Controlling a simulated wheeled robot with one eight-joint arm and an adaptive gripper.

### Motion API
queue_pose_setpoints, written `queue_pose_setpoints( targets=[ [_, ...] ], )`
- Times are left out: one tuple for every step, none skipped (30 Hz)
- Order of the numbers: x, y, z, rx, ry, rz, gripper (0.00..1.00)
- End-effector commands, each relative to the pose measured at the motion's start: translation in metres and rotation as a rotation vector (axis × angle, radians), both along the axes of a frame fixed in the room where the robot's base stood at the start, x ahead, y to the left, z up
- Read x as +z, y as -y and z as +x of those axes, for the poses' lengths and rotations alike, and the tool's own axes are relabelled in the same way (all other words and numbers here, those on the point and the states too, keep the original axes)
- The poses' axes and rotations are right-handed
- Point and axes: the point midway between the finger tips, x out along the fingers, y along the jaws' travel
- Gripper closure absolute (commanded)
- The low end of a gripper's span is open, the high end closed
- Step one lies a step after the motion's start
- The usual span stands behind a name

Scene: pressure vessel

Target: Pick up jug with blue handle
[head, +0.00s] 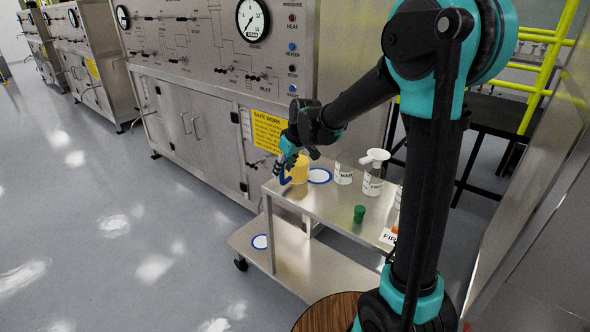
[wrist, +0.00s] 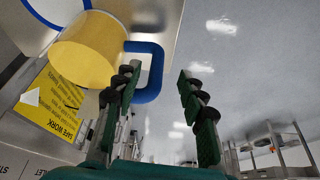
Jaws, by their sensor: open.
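The jug is a yellow cylinder (head: 299,169) with a blue handle (head: 283,180), near the left edge of the trolley's steel top. In the wrist view its yellow body (wrist: 88,48) fills the upper left, and the square blue handle loop (wrist: 156,72) points to the right. My gripper (wrist: 158,76) is open. One finger overlaps the handle's opening and the other is to its right, so the outer bar appears between them. I cannot tell if either finger touches it. In the head view my gripper (head: 287,164) is at the jug's left side, partly covering the handle.
The steel trolley (head: 335,208) also carries white labelled containers (head: 343,174), one with a funnel (head: 374,157), and a green cap (head: 359,213). A blue-ringed white disc (head: 320,175) is beside the jug. A control cabinet (head: 205,122) stands close behind. Open floor lies left.

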Motion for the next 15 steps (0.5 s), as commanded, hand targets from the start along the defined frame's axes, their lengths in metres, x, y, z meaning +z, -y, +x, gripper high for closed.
queue_pose_setpoints(
  targets=[
    [-0.005, -0.001, 0.003, 0.000, 0.000, 0.000, 0.59],
    [-0.009, -0.002, 0.004, 0.000, 0.000, 0.000, 0.59],
    [-0.015, -0.002, 0.006, 0.000, 0.000, 0.000, 0.59],
    [-0.019, -0.003, 0.008, 0.000, 0.000, 0.000, 0.59],
    [-0.023, -0.004, 0.009, 0.000, 0.000, 0.000, 0.59],
    [-0.028, -0.005, 0.011, 0.000, 0.000, 0.000, 0.59],
    [-0.031, -0.006, 0.012, 0.000, 0.000, 0.000, 0.59],
    [-0.034, -0.007, 0.012, 0.000, 0.000, 0.000, 0.59],
    [-0.037, -0.008, 0.013, 0.000, 0.000, 0.000, 0.59],
    [-0.039, -0.008, 0.014, 0.000, 0.000, 0.000, 0.59],
    [-0.041, -0.009, 0.014, -0.001, 0.000, 0.000, 0.59],
    [-0.042, -0.009, 0.015, -0.001, 0.000, 0.000, 0.59],
    [-0.043, -0.009, 0.015, -0.001, 0.000, 0.000, 0.59],
    [-0.043, -0.009, 0.015, -0.001, 0.000, 0.000, 0.59],
    [-0.044, -0.009, 0.015, -0.001, 0.000, 0.000, 0.59]
  ],
)
